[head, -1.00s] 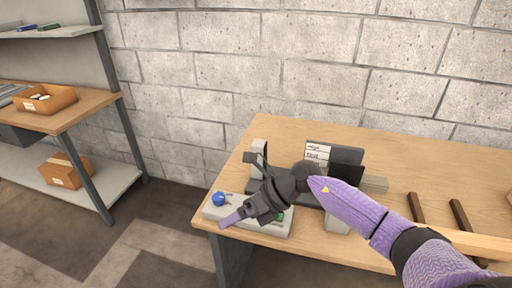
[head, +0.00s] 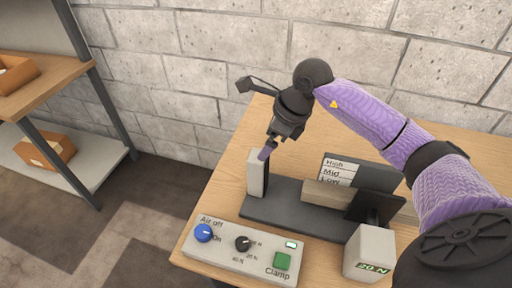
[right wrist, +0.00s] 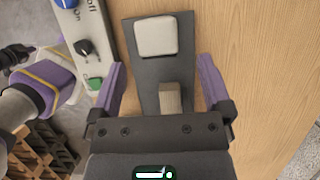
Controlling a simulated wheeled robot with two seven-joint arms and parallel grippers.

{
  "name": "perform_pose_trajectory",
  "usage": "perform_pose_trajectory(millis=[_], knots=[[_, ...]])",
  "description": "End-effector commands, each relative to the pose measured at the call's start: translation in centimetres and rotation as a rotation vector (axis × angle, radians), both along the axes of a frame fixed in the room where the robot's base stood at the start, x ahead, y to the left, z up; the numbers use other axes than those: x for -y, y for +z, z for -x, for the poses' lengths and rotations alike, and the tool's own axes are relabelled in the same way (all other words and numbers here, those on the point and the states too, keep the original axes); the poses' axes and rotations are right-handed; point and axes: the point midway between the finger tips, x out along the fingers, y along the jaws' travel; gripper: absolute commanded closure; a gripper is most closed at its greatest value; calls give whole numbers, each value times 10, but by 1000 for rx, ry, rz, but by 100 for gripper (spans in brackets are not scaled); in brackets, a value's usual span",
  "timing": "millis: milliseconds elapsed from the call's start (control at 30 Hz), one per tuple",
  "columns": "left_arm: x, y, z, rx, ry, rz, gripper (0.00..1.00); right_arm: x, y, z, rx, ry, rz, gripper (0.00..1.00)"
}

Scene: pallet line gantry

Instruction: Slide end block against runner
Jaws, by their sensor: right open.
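The end block (head: 258,174) is a light grey upright block at the left end of a dark base plate (head: 288,212). In the right wrist view its pale top (right wrist: 157,35) shows at the plate's far end. The runner, seemingly the beige bar (head: 325,195), lies along the plate; its near end (right wrist: 170,97) shows in the wrist view. Bare plate separates block and runner. My right gripper (head: 267,152) is open and empty, above and beside the end block. In the wrist view its purple fingers (right wrist: 163,82) are spread wide.
A control panel (head: 225,255) with a blue knob, black dial and green Clamp button stands in front of the plate. A display box (head: 369,254) reads 20 N. A High/Mid/Low sign (head: 338,171) stands behind the bar. The table left of the end block is clear.

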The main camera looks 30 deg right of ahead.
Motion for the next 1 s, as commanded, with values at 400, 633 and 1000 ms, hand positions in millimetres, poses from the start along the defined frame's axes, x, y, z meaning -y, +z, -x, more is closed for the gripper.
perform_pose_trajectory(millis=[400, 633, 1000], knots=[[-6, -21, 11, -24, -1, -10, 100, -20, -75, -23, -1, 0, -2, 0], [-8, -20, 11, -27, -2, -14, 100, -21, -76, -24, 0, 0, -1, 0], [-9, -20, 10, -22, -1, -15, 100, -21, -76, -24, 0, 0, -1, 70]])
